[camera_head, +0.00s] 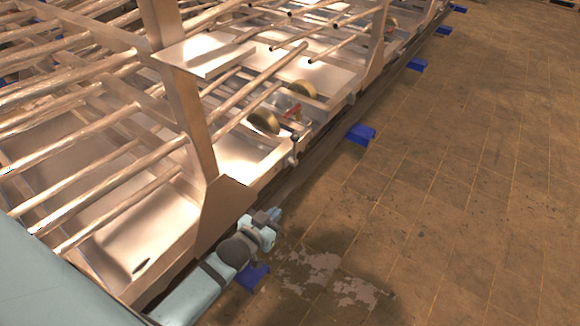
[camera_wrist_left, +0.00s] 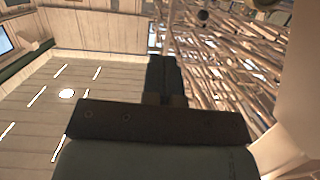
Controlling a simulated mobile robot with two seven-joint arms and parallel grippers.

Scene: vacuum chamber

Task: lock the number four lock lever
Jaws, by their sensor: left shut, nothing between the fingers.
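A small grey lever (camera_head: 293,152) stands on the outer edge of the metal frame, near the middle of the head view. A small red part (camera_head: 292,111) sits further in, beside a brass-coloured disc (camera_head: 264,122). I see no number on either, so I cannot tell which one is the number four lock lever. My left gripper (camera_head: 274,215) is beside the frame's lower outer edge, below and left of the grey lever and apart from it. In the left wrist view its dark fingers (camera_wrist_left: 163,75) are together with nothing between them. My right gripper is not in view.
A slanted metal post (camera_head: 186,105) and a flat plate (camera_head: 205,54) rise from the frame left of the grey lever. Rows of metal tubes (camera_head: 100,185) cross the frame. Blue feet (camera_head: 360,133) stick out along its outer edge. The tiled floor (camera_head: 460,190) on the right is clear.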

